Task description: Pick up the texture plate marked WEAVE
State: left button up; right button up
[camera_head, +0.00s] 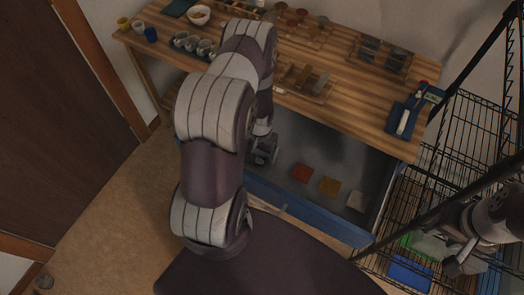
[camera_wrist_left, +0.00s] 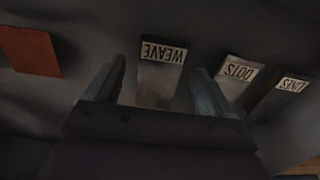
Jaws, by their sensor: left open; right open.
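The WEAVE plate (camera_wrist_left: 158,86) is a grey metal plate with a white label, upside down in the left wrist view. It appears between the two fingers of my left gripper (camera_wrist_left: 154,70), which is open and empty; the gap between gripper and plate is hard to judge. The DOTS plate (camera_wrist_left: 233,85) and the LINES plate (camera_wrist_left: 274,97) lie to its right in that view. In the head view my left gripper (camera_head: 263,152) reaches down into the open drawer, and I cannot make out the labelled plates there. My right gripper (camera_head: 462,262) is open at the right, apart from the drawer.
A black wire shelf (camera_head: 455,135) stands at the right.

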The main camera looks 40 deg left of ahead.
pick_arm(q)
jog(key=c, duration=1.2)
jog(key=shift+o, duration=0.2)
